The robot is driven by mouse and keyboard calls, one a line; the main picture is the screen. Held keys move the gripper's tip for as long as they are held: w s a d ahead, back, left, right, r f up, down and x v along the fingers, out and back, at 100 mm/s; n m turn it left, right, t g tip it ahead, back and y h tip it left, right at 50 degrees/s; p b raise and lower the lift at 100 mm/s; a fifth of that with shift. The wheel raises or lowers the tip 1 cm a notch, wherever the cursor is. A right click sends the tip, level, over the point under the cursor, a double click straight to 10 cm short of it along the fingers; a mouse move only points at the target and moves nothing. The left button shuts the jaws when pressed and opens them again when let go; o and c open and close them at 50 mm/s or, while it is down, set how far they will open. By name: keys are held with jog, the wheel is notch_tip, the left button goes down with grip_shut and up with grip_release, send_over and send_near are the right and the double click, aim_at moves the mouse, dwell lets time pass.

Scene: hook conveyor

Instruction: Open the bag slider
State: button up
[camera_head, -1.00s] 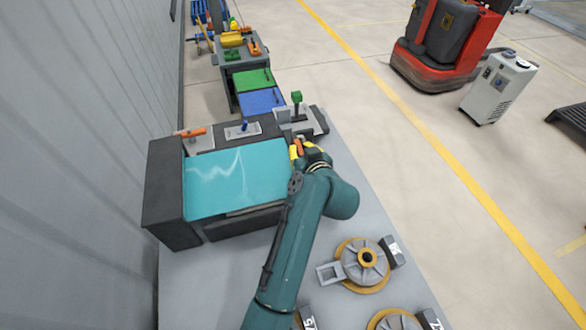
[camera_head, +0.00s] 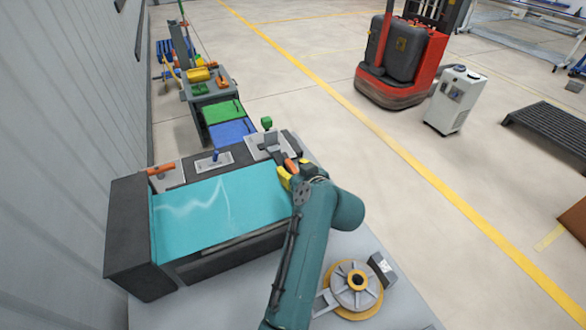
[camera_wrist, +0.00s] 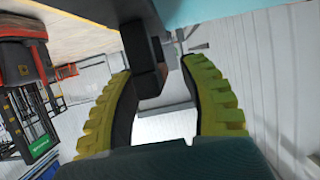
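A dark console with a teal screen (camera_head: 215,212) stands beside the wall in the head view. Along its back are an orange handle (camera_head: 160,170), a small blue lever (camera_head: 215,156) and a green-topped lever (camera_head: 267,123); none is clearly marked as the bag slider. My gripper (camera_head: 287,176) is at the console's right end, just in front of the green lever's plate, next to a small orange part (camera_head: 290,165). In the wrist view my gripper's yellow fingers (camera_wrist: 160,85) are apart. A dark block (camera_wrist: 145,50) shows between and beyond them; contact cannot be told.
A round grey-and-orange wheel (camera_head: 356,285) lies on the grey bench in front. Behind the console are blue (camera_head: 234,132) and green (camera_head: 223,111) panels. A red forklift (camera_head: 400,65) and a white cabinet (camera_head: 455,100) stand on the open floor.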

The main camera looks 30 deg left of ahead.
jog(key=shift+d+r, duration=0.15)
jog(key=shift+s+d+r, duration=0.1)
jog(key=shift+s+d, duration=0.05)
jog(key=shift+d, duration=0.15)
jog(key=v, duration=1.1)
jog(key=shift+s, duration=0.1)
